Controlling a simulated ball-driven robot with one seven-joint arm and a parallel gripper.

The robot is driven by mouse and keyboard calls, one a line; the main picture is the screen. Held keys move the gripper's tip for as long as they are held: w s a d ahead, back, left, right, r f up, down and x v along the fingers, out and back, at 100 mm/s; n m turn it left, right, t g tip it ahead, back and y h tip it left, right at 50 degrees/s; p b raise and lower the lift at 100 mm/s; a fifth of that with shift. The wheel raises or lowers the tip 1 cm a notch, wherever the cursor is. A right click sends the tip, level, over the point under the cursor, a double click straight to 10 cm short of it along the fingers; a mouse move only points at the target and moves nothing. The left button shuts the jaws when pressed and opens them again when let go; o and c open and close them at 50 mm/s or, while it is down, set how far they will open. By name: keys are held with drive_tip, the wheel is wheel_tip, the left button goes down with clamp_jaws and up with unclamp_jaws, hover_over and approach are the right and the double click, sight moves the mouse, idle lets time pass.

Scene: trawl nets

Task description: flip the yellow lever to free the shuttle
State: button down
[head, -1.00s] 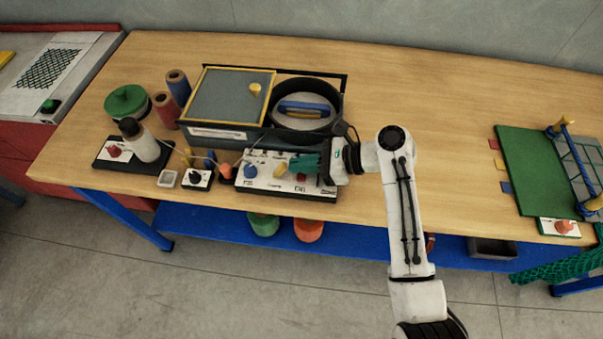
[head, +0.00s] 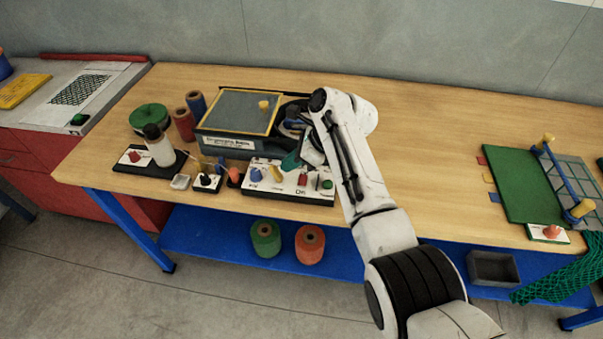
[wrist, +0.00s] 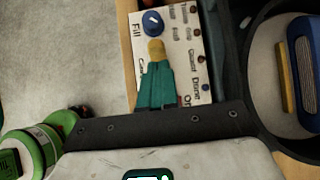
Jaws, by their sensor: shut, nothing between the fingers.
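The blue shuttle (wrist: 307,75) lies in the round black housing (wrist: 256,75). In the head view my arm mostly hides it.
A grey box with a yellow-framed lid (head: 235,112) stands behind the panel. The bench right of my arm is clear up to a green mat (head: 520,185).

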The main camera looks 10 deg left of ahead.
drive_tip(key=shift+d, duration=0.15)
drive_tip(key=shift+w+f, duration=0.1)
drive_tip(key=shift+f, duration=0.05)
drive_tip(key=shift+r, duration=0.3)
drive_tip(key=shift+r+p, duration=0.65)
drive_tip(key=shift+p, duration=0.3)
